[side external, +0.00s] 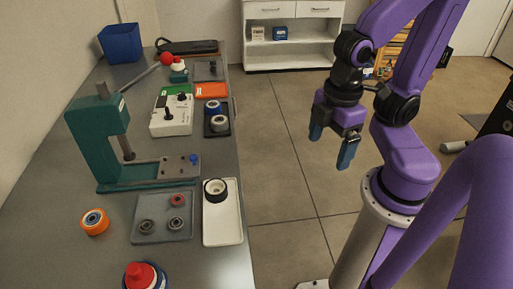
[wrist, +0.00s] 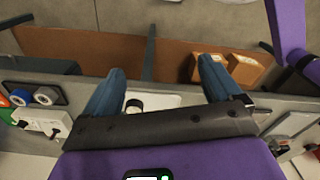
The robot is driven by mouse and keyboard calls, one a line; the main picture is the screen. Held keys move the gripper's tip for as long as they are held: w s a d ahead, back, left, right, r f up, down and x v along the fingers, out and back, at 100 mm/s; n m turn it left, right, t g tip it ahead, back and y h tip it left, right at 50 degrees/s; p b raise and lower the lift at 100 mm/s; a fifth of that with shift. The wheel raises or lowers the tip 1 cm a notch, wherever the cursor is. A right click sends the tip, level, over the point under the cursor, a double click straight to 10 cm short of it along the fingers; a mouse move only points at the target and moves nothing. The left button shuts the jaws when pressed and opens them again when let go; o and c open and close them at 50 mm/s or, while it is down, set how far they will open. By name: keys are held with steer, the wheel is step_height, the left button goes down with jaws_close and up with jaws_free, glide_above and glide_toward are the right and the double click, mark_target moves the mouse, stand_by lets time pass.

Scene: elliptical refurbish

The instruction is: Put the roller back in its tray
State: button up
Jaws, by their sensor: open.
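A roller with a black rim and pale centre (side external: 215,190) is at the far end of a long white tray (side external: 223,226), near its left edge. I cannot tell whether it sits fully inside the rim. In the wrist view the roller (wrist: 133,104) and the white tray (wrist: 165,101) show between the fingers. A dark tray (side external: 208,131) farther back holds a blue roll (side external: 213,107) and a grey-white roll (side external: 219,124). My gripper (side external: 331,143) is open and empty, well to the right of the bench and above the floor; its blue fingers (wrist: 162,72) also show in the wrist view.
Left of the white tray is a grey tray (side external: 150,231) with rings. A green press (side external: 98,130) stands behind it. An orange roll (side external: 95,222) and a red-and-blue stack (side external: 142,275) are near the front. A white control box (side external: 171,115) is farther back. The air between gripper and bench is clear.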

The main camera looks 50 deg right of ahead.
stand_by(0.3)
steer(key=t+y, duration=0.2)
steer(key=y, duration=0.2)
glide_above(93, 217)
steer(key=s+d, duration=0.1)
steer(key=d, duration=0.2)
steer(key=shift+n, duration=0.4)
step_height(93, 217, down, 10)
steer(key=shift+a, duration=0.1)
steer(key=shift+s+x, duration=0.2)
steer(key=shift+x, duration=2.85)
steer(key=shift+a, duration=0.1)
steer(key=c, duration=1.2)
steer(key=shift+r, duration=0.1)
